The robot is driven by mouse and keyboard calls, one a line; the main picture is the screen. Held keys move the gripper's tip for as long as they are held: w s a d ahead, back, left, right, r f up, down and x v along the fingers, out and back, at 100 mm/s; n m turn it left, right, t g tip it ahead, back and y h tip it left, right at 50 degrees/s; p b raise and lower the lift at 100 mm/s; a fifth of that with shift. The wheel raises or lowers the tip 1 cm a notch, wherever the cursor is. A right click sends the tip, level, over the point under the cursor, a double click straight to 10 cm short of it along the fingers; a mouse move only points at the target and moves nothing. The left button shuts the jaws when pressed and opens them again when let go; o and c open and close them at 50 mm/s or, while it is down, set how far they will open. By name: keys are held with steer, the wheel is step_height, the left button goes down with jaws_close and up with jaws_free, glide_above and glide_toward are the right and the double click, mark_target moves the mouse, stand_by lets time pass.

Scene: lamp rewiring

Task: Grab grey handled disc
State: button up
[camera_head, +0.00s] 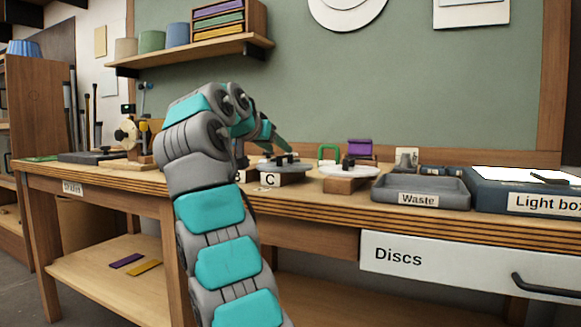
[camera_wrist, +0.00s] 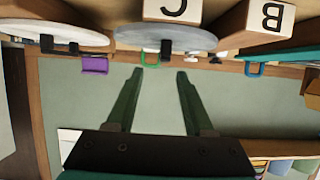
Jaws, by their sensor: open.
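A grey disc (camera_head: 262,165) with a dark handle lies on the wooden block marked C (camera_head: 285,180). In the upside-down wrist view the grey disc (camera_wrist: 135,39) is seen nearly edge-on, its dark handle pointing toward the lower part of the picture. My gripper (camera_wrist: 160,73) is open and empty. Its two green fingers point toward the grey disc, with the handle roughly between the fingertips in that view, not visibly touched. In the head view my gripper (camera_head: 275,137) is above and close to the disc, partly hidden by my arm.
A paler disc (camera_head: 362,172) with a dark handle sits on a block to the right, also seen in the wrist view (camera_wrist: 85,36). Block B (camera_wrist: 262,22) is beside C. A green hoop (camera_head: 328,150), a purple item (camera_head: 360,146) and the Waste tray (camera_head: 420,192) are nearby.

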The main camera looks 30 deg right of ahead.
mark_target(285, 157)
steer(key=shift+a+f+x, duration=0.1)
steer(key=shift+x, duration=1.1)
steer(key=shift+a+f+x, duration=0.1)
steer(key=shift+f+x, duration=0.05)
steer(key=shift+x, duration=1)
steer(key=shift+a+f+x, duration=0.1)
steer(key=shift+x, duration=1.1)
steer(key=shift+w, duration=0.1)
jaws_close()
